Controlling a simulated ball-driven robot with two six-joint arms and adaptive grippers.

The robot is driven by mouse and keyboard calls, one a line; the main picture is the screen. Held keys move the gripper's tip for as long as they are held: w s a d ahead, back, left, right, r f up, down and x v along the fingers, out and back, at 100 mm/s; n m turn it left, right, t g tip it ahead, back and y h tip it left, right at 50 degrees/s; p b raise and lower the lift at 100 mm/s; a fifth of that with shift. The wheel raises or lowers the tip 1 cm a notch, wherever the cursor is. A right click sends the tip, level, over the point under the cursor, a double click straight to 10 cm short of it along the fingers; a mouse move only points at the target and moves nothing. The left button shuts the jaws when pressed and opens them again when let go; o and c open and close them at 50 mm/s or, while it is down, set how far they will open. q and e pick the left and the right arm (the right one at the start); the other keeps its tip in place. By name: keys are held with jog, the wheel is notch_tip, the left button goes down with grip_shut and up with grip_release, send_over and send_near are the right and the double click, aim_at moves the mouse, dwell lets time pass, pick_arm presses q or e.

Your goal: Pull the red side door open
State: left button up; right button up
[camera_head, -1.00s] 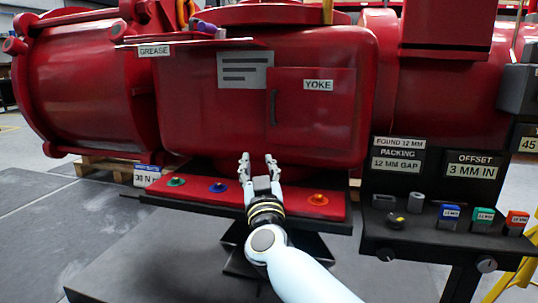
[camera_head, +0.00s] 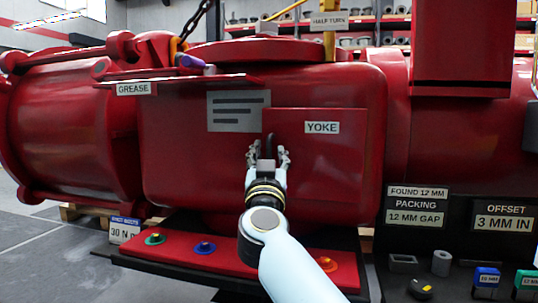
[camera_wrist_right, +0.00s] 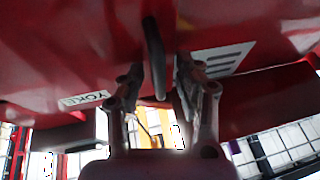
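The red side door (camera_head: 330,165) is a flat panel labelled YOKE on the front of the red actuator housing. It lies flush with the housing and looks shut. Its dark upright handle (camera_head: 269,142) is at the door's left edge, partly hidden by my right gripper. My right gripper (camera_head: 267,155) is open in front of it, fingers pointing up towards the handle. In the right wrist view the handle (camera_wrist_right: 154,55) shows between the two fingertips of the gripper (camera_wrist_right: 160,80), with gaps on both sides. My left gripper is not in view.
A red tray (camera_head: 185,268) with coloured knobs sits below the housing. A dark bench with a PACKING sign (camera_head: 415,206) and coloured blocks stands at the right. A ledge labelled GREASE (camera_head: 134,89) juts out at the upper left. The space before the door is clear apart from my arm.

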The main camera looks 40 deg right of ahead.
grip_shut()
jog(key=shift+s+a, duration=0.1)
jog(key=shift+s, duration=0.05)
dwell(0.5)
